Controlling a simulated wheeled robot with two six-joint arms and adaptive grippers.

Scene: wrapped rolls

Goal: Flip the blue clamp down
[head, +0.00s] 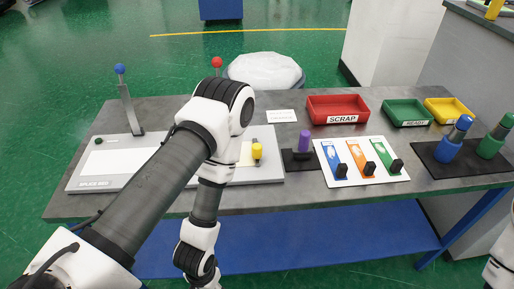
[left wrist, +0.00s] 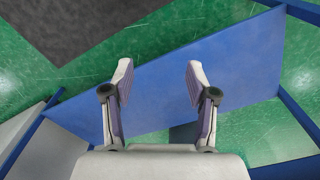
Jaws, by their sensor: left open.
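The blue clamp is a grey lever with a blue ball knob (head: 120,69). It stands nearly upright at the back left of the pale splice board (head: 88,180). My left arm reaches across the board in the head view and bends down in front of the table. My left gripper (left wrist: 158,82) shows in the left wrist view, open and empty. It points down over the blue lower shelf (left wrist: 235,65), well away from the clamp. My right gripper is not in view; only a white part of my right arm is at the right edge.
A red-knobbed lever (head: 217,63) stands behind my left arm. A yellow-topped piece (head: 257,151) and a purple roll (head: 304,141) are right of the arm. Red (head: 338,104), green (head: 405,111) and yellow (head: 447,108) trays stand further right. Space around the blue knob looks clear.

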